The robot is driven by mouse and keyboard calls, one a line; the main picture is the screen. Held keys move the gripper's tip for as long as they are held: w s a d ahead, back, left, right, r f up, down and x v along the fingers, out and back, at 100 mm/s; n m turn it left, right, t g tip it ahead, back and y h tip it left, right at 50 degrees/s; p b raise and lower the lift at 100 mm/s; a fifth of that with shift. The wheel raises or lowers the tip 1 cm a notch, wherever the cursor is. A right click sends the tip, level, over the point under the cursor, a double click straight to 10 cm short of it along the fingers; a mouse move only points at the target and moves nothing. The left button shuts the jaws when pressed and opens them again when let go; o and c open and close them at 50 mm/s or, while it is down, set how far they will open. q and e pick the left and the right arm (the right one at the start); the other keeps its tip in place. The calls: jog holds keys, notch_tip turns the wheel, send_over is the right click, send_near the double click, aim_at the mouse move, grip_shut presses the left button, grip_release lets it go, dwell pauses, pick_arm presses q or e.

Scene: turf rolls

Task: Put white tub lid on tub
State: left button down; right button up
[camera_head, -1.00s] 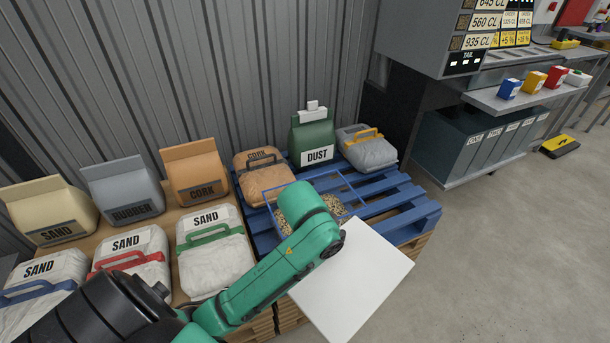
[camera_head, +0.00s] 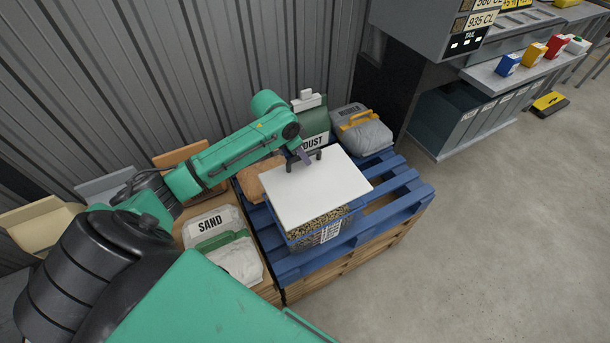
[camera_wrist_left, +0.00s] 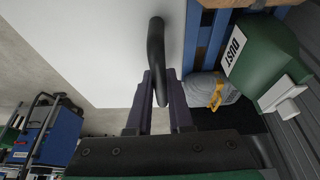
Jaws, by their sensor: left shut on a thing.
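The white lid (camera_head: 312,191) is a flat square panel with a dark handle (camera_wrist_left: 156,60) at its far side. My left gripper (camera_head: 309,158) is shut on that handle; its fingers (camera_wrist_left: 160,95) also show closed around it in the left wrist view. The lid lies over the tub (camera_head: 318,232), a clear blue-edged bin of speckled granules on the blue pallet. The lid covers the tub's top, and I cannot tell whether it rests on the rim or hovers just above. My right gripper is not in view.
The blue pallet (camera_head: 398,195) is free right of the tub. A white SAND bag (camera_head: 225,240) and a brown cork bag (camera_head: 262,176) stand left. A corrugated wall closes the back.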

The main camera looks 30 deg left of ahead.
aim_at(304, 174)
pick_arm(q)
notch_tip(304, 174, down, 9)
jog(key=shift+r, duration=0.15)
jog(key=c, duration=0.8)
grip_release()
jog(key=p+v, duration=0.1)
jog(key=v, duration=1.1)
jog(key=shift+a, duration=0.1)
